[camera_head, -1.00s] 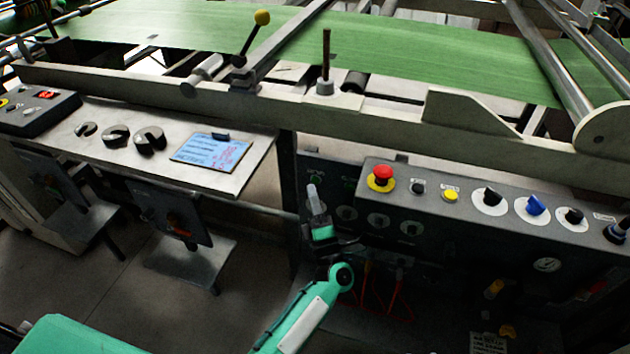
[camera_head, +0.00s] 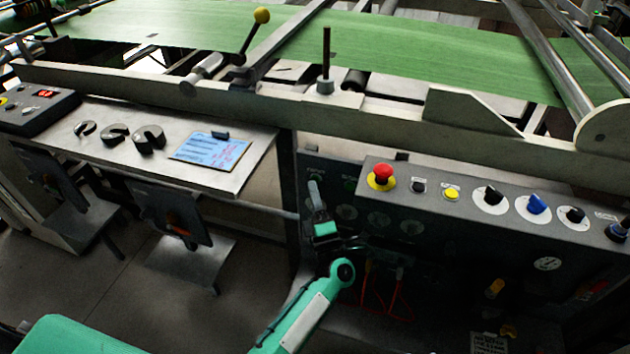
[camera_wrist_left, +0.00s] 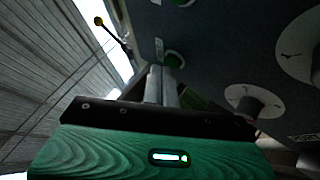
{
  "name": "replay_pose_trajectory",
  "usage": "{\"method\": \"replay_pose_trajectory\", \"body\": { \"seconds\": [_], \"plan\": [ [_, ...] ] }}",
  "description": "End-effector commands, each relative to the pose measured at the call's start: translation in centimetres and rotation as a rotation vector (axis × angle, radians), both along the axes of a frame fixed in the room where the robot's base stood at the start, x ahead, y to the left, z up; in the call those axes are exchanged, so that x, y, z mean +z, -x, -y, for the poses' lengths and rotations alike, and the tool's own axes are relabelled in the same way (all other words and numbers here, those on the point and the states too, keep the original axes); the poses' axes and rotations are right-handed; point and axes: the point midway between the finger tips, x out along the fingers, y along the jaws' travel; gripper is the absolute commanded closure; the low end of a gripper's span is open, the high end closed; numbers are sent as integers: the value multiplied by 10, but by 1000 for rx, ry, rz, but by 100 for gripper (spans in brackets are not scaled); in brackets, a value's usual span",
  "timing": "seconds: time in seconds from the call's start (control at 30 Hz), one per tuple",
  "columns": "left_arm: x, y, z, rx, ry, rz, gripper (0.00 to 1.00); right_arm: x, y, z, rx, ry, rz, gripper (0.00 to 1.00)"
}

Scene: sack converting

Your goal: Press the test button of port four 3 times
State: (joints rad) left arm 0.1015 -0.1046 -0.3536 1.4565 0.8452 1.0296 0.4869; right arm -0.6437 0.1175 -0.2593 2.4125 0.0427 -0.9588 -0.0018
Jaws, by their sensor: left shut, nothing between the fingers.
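My left gripper (camera_head: 314,187) is shut and empty, its fingers raised against the dark front panel (camera_head: 330,160) below the machine's beam. Port numbers are not readable. My right gripper is not in view.
A control box with a red emergency stop (camera_head: 382,175), a yellow button (camera_head: 451,194) and several knobs juts out to the right. Knobs (camera_wrist_left: 250,105) on white discs sit right of the fingers. Red cables (camera_head: 398,300) hang below. A clipboard (camera_head: 210,149) lies on the left shelf.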

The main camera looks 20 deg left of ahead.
Motion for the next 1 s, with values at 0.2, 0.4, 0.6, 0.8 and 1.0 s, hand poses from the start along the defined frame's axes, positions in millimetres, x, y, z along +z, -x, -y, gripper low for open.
{"method": "replay_pose_trajectory", "body": {
  "seconds": [0.2, 0.4, 0.6, 0.8, 1.0],
  "plan": [
    [0, -1, 0, 0, 0, 0, 100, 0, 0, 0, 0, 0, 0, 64],
    [0, -1, 0, 0, 0, 0, 100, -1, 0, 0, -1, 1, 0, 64],
    [-1, -3, 0, 1, -1, 0, 100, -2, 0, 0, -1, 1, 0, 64],
    [0, -5, 0, 1, -1, 0, 100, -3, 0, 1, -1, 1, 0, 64],
    [0, -8, 0, 0, 0, 0, 100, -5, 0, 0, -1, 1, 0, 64]
  ]
}}
